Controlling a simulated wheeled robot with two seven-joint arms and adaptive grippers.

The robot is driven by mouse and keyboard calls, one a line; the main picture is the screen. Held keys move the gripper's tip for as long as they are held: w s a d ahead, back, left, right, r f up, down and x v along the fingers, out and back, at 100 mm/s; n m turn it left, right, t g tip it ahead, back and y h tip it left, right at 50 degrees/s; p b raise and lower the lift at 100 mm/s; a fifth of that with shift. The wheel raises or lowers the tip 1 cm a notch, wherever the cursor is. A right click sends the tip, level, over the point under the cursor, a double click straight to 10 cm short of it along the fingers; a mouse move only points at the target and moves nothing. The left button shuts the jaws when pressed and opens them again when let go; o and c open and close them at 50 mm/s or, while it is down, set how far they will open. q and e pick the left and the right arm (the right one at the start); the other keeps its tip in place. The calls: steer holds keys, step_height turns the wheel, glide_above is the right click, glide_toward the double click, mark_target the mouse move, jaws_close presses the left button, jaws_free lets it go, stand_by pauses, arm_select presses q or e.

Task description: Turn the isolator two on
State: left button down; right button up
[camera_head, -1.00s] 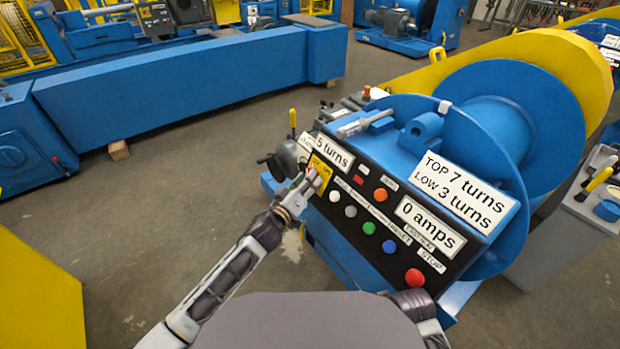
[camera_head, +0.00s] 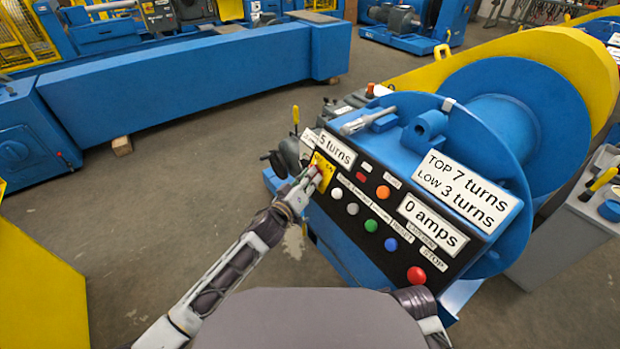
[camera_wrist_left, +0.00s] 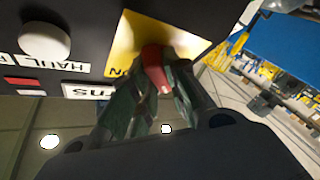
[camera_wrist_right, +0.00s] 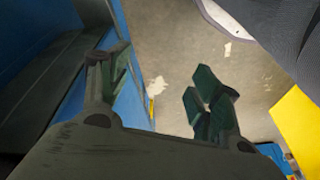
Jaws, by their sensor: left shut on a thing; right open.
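The isolator is a red switch handle (camera_wrist_left: 153,62) on a yellow plate (camera_wrist_left: 185,38) at the left end of the black control panel (camera_head: 384,214). The yellow plate also shows in the head view (camera_head: 326,180), partly behind my left gripper (camera_head: 312,176). In the left wrist view my left gripper (camera_wrist_left: 155,88) is shut on the red handle, a finger on each side. Part of an "ON" mark shows at the plate's edge; the handle's exact setting cannot be told. My right gripper (camera_wrist_right: 163,75) is open and empty, beside a blue surface above the floor.
A yellow block (camera_head: 40,290) is at the lower left; open floor lies between.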

arm_select(q)
steer(key=m+g+h, duration=0.3)
steer(key=m+g, duration=0.1)
steer(key=m, duration=0.4)
steer(key=m+g+h, duration=0.2)
steer(key=m+g, duration=0.2)
steer(key=m, duration=0.4)
steer(key=w+a+m+g+h, duration=0.1)
steer(key=m+g+h, duration=0.2)
steer(key=m, duration=0.6)
steer(key=shift+w+g+h+p, duration=0.1)
steer(key=shift+g+h+p, duration=0.2)
steer(key=shift+g+p, duration=0.1)
arm_select(e)
steer(key=shift+s+f, duration=0.1)
steer(key=shift+f, duration=0.3)
steer(key=shift+s+d+f, duration=0.1)
steer(key=shift+f, duration=0.05)
arm_select(q)
steer(key=c, duration=1.4)
jaws_free()
arm_select(e)
steer(key=shift+s+f, duration=0.1)
